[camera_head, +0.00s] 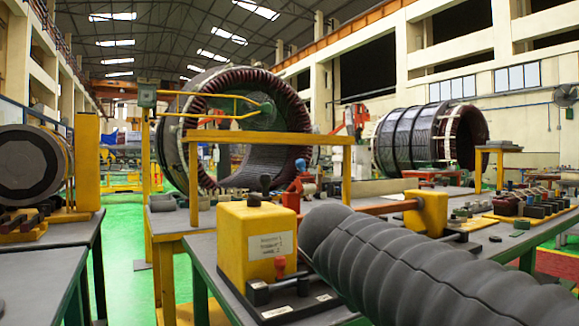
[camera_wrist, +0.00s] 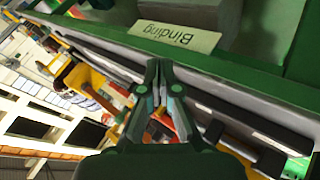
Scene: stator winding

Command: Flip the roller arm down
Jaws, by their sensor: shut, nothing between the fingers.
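My gripper (camera_wrist: 159,72) is shut and empty in the wrist view, its fingertips together in front of a long dark bar and a green edge. It does not show in the head view, where my grey ribbed arm fills the lower right. No part is clearly recognisable as the roller arm. An orange bar (camera_head: 376,207) runs to another yellow block (camera_head: 428,214). Whether my gripper touches anything is unclear.
A black-ended handle (camera_wrist: 270,163) lies at lower right. A large stator (camera_head: 180,135) stands behind the benches. Another bench (camera_head: 45,238) is at left, with green floor (camera_head: 128,285) between.

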